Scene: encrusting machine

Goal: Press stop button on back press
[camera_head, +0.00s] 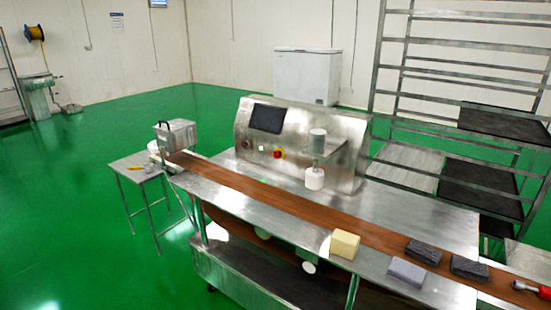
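The press machine (345,175) is a slanted steel housing behind the brown conveyor belt (280,203). Its face carries a dark screen (267,118). Below the screen is a red stop button (279,154) on a yellow base, with a small greenish-white button (262,148) to its left. Nothing touches the red button. A press head (315,179) with a white round foot hangs from a bracket right of the buttons, over the table. Neither of my grippers shows in the head view.
A yellow block (345,244) and a grey block (407,271) lie on the steel front ledge. Two dark blocks (423,252) (469,267) and a red-handled tool (531,289) are at the right. A small side table (128,172) stands left. Green floor is open at left.

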